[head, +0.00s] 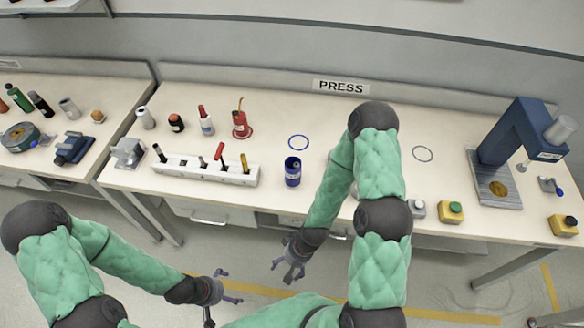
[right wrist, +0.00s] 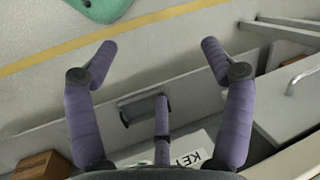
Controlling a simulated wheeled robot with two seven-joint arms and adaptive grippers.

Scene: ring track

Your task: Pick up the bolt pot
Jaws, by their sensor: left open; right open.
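A small blue pot (head: 293,172) with a pale label stands upright near the front edge of the bench, left of my right arm. It looks like the bolt pot, but its label is too small to read. My right gripper (head: 284,274) is below and in front of the bench edge, apart from the pot. In the right wrist view my right gripper (right wrist: 157,48) is spread open and empty, with floor between its fingers. My left gripper (head: 236,287) is open and empty, low over the floor. The pot is not visible in the right wrist view.
A white tool rack (head: 206,171) stands left of the pot. Behind are a red oil can (head: 241,124) and a blue ring mark (head: 298,142). A blue press (head: 517,135) and yellow button boxes (head: 451,212) stand at right. My right arm hides part of the bench.

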